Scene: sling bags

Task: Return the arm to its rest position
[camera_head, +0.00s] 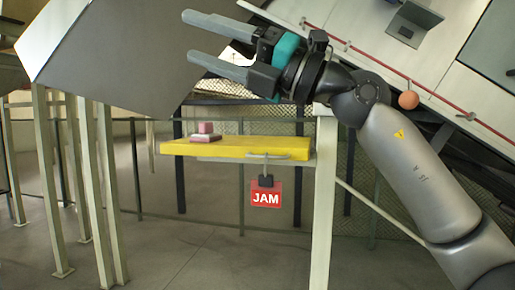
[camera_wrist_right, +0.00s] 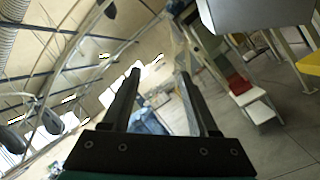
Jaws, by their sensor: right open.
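My right gripper (camera_head: 203,43) is raised in the upper middle of the head view, with its arm coming in from the right. Its two grey fingers are apart, point left, and hold nothing. In the right wrist view the same gripper (camera_wrist_right: 160,80) shows two dark fingers with empty space between them. My left gripper is not seen in either view.
A yellow shelf (camera_head: 250,146) with a small pink and red object (camera_head: 205,132) stands below the gripper. A red JAM sign (camera_head: 266,194) hangs under it. A large grey panel (camera_head: 120,60) is at upper left. A red cord (camera_head: 365,52) runs along the sloping panel at upper right.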

